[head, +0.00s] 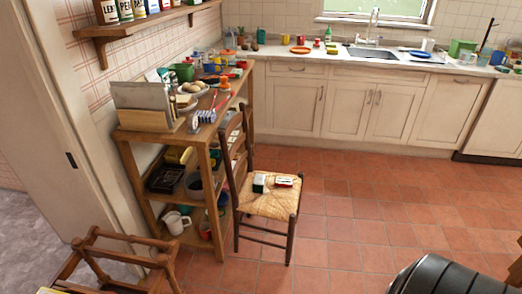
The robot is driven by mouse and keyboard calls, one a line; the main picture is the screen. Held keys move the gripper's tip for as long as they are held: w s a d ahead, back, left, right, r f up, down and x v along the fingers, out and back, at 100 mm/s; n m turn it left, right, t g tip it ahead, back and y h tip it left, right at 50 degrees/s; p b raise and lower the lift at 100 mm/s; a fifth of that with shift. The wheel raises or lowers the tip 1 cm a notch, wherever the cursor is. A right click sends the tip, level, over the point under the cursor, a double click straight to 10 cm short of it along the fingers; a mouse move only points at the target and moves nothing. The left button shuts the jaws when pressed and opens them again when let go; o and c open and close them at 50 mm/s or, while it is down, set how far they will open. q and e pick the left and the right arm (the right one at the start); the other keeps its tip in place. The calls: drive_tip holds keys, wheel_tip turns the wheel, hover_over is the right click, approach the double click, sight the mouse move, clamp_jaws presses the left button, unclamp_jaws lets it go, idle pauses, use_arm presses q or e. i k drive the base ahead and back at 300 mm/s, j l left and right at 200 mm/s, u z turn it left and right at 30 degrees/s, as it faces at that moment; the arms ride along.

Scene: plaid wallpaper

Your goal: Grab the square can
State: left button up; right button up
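Two small can-like objects rest on the woven straw seat of a dark wooden chair (268,203) in the middle of the head view. One is dark green and white (260,184). The other is red and white (284,181) and seems to lie on its side. They are too small to tell which is the square can. Neither of my grippers is in view, and nothing touches the two objects.
A crowded wooden shelf unit (180,143) stands against the left wall, close behind the chair. A wooden frame (118,257) is at the bottom left, and a black ribbed object (448,276) at the bottom right. The tiled floor (375,205) right of the chair is clear.

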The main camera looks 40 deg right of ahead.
sight(259, 183)
drive_tip(key=z, duration=1.25)
